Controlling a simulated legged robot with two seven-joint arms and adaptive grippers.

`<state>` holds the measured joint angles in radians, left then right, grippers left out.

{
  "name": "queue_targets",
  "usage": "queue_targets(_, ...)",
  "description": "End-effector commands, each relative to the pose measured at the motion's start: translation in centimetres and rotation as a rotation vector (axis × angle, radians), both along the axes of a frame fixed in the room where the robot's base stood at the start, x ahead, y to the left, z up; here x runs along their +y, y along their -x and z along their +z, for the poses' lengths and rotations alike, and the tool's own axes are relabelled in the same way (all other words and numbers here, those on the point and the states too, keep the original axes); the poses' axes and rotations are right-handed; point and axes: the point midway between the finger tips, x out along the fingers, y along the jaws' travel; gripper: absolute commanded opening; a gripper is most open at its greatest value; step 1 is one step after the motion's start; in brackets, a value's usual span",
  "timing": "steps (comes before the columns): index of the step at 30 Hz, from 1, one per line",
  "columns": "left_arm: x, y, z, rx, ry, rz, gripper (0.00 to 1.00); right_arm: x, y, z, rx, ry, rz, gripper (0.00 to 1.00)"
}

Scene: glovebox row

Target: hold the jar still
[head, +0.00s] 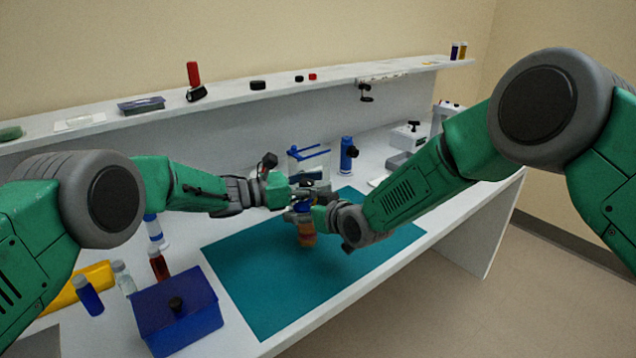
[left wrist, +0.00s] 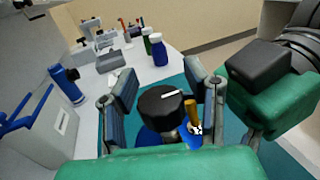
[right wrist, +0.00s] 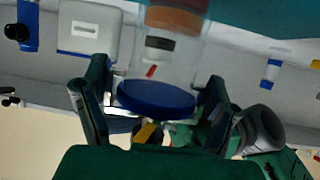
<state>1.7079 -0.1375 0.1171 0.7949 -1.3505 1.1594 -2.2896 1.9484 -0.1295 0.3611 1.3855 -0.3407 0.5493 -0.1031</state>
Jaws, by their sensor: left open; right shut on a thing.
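The jar (head: 306,236), with orange contents and a blue lid, is held above the teal mat (head: 265,285). In the right wrist view its blue lid (right wrist: 155,98) shows between my right gripper's fingers, with the clear body (right wrist: 160,50) beyond. My right gripper (head: 322,214) is shut on the jar from the right. My left gripper (head: 300,190) is open and higher, at the jar's top. In the left wrist view its fingers stand either side of a black knob (left wrist: 160,104) with a white mark, above a blue surface. Contact between left fingers and knob cannot be told.
A blue box (head: 180,310) with a black knob stands at front left, beside several vials and a yellow item (head: 92,280). A blue-trimmed container (head: 308,165) and a blue bottle (head: 347,155) stand behind the jar. A shelf (head: 230,92) runs along the back.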

Motion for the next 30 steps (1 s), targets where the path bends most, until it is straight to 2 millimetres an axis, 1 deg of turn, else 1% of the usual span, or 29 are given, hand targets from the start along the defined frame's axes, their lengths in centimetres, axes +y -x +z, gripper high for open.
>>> queue_targets(7,-0.06,-0.02,-0.01,0.001,0.000,0.000,0.41,-0.06,0.06,-0.17,0.004,0.001,0.000,0.38)
queue_targets(8,-0.05,-0.01,-0.01,0.001,0.000,0.000,0.31,-0.06,0.05,-0.16,0.004,0.001,0.000,0.38)
queue_targets(9,-0.04,-0.02,-0.02,0.001,0.000,0.000,0.17,-0.06,0.05,-0.16,0.004,0.001,0.000,0.38)
queue_targets(10,-0.04,-0.02,-0.02,0.001,0.000,0.000,0.06,-0.07,0.05,-0.17,0.004,0.001,0.000,0.38)
queue_targets(11,-0.04,-0.02,-0.02,0.001,0.000,0.000,0.00,-0.07,0.05,-0.17,0.004,0.001,0.000,0.38)
queue_targets(20,0.12,-0.13,-0.08,0.000,0.000,-0.003,0.00,-0.14,0.02,-0.17,0.004,0.001,-0.003,0.37)
queue_targets(26,0.46,-0.51,-0.16,-0.005,0.005,-0.055,0.00,-0.20,0.00,-0.18,0.004,0.001,-0.003,0.37)
queue_targets(30,0.34,-0.28,-0.22,-0.003,0.002,-0.104,0.00,-0.25,-0.01,-0.21,0.004,0.002,-0.004,0.36)
